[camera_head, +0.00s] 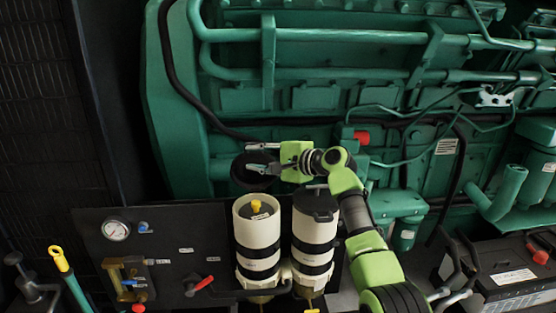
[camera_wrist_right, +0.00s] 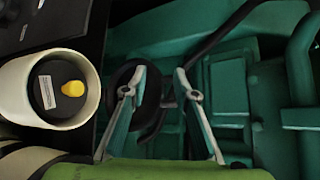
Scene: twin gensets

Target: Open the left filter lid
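The left filter (camera_head: 257,235) is a white canister with black bands. Its top is open, showing a dark inside with a yellow knob (camera_head: 256,206). It also shows in the right wrist view (camera_wrist_right: 15,95), with the yellow knob inside (camera_wrist_right: 73,88). A round black lid (camera_head: 246,175) stands just behind its rim, swung back; in the right wrist view it is partly hidden behind a finger (camera_wrist_right: 122,78). Whether it is hinged to the canister is hidden. My right gripper (camera_head: 264,157) is at this lid, fingers apart (camera_wrist_right: 161,82), with a dark bar partly between them. My left gripper is out of view.
The right filter (camera_head: 314,230) has its black lid (camera_head: 316,203) on, close beside my right arm. A panel with a gauge (camera_head: 116,230) and red-handled valve (camera_head: 203,284) is at left. The green engine (camera_head: 330,95) fills the back; a battery (camera_head: 510,275) is at right.

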